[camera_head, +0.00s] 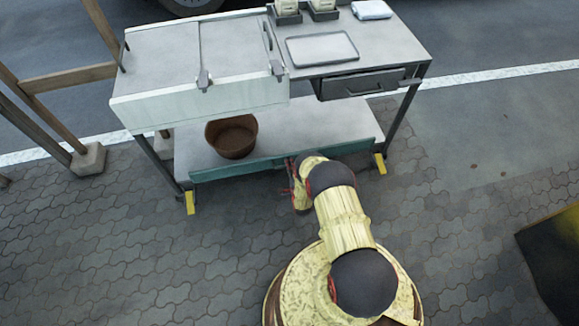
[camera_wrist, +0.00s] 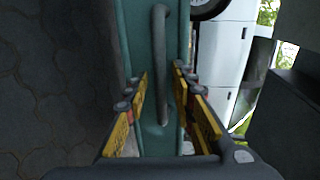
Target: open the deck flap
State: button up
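The deck flap appears to be the long teal panel (camera_head: 240,168) along the front edge of the cart's lower deck (camera_head: 290,128); it stands upright there. In the wrist view the teal panel (camera_wrist: 136,35) carries a grey bar handle (camera_wrist: 160,50). My gripper (camera_wrist: 158,85) is open, with its yellow fingers on either side of the handle's lower part in the picture. I see gaps between the fingers and the bar.
A brown pot (camera_head: 232,137) stands on the lower deck behind the panel. Above are two white lids (camera_head: 160,60), a tray (camera_head: 321,48) and a grey drawer (camera_head: 362,84). Yellow feet (camera_head: 190,203) mark the cart's front legs.

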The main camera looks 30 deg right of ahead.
jog(key=shift+c, duration=0.3)
grip_shut()
dwell(0.6)
